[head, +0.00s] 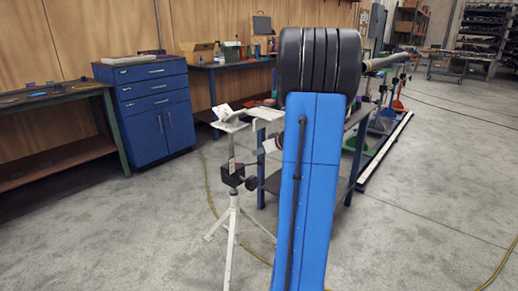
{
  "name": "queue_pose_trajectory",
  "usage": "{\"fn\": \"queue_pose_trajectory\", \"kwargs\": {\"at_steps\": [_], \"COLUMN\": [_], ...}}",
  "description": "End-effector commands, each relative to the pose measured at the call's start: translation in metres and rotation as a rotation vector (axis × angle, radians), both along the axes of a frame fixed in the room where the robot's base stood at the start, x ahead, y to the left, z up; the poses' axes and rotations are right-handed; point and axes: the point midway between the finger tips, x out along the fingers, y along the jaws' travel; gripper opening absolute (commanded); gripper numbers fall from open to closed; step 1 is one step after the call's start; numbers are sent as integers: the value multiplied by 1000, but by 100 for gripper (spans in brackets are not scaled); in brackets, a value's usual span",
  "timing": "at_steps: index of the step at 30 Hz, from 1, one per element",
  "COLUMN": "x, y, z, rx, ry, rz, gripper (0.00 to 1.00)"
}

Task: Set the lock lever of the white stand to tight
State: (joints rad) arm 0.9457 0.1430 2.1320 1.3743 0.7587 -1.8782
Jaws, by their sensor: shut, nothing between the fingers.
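The white stand (233,213) stands upright on the concrete floor, left of the blue arm link in the head view. It has splayed tripod legs, a white post and a V-shaped head (232,122) at the top. A black clamp collar (233,177) sits around the post, with a dark knob or lever (251,183) sticking out to its right. The part is too small to tell whether it is tight or loose. My large blue arm link fills the middle right of the view. My gripper is not visible; it may be hidden behind this link.
A blue-legged workbench (349,165) stands just behind the stand and my arm. A blue cabinet (148,108) and a green-framed bench (60,155) are at the left. A yellow hose (210,193) lies on the floor. The front left floor is clear.

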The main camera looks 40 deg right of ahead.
Motion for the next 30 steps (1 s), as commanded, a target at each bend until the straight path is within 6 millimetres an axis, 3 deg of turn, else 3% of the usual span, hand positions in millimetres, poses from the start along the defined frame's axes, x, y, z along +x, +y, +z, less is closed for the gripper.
{"fn": "queue_pose_trajectory", "kwargs": {"at_steps": [6,23,30], "x": [-14,-17,-26], "y": [2,1,1], "z": [-10,-13,-26], "rx": [1,0,3], "ry": [1,1,2], "rz": [0,0,-1], "gripper": [0,0,0]}}
